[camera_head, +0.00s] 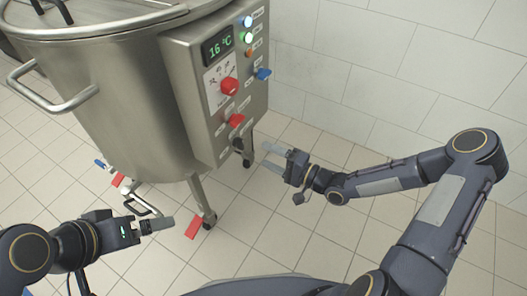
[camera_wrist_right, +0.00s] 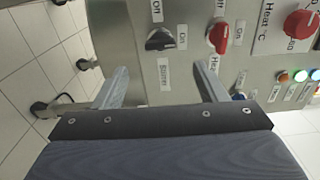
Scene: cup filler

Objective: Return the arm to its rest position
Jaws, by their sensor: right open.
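My right gripper (camera_head: 278,158) is open and empty in the head view, apart from the control panel and to its lower right. In the right wrist view its two fingers (camera_wrist_right: 160,88) stand wide apart, with the panel beyond them. My left gripper (camera_head: 155,215) is at the lower left of the head view, near the vat's legs; its fingers show at an angle. I cannot tell whether it is open.
A large steel vat (camera_head: 120,90) on wheeled legs fills the left. Its control panel (camera_head: 225,90) carries a 16 °C display, red knobs and switches; the knobs also show in the right wrist view (camera_wrist_right: 300,24). A tiled wall stands behind. Tiled floor (camera_head: 290,225) is clear between my arms.

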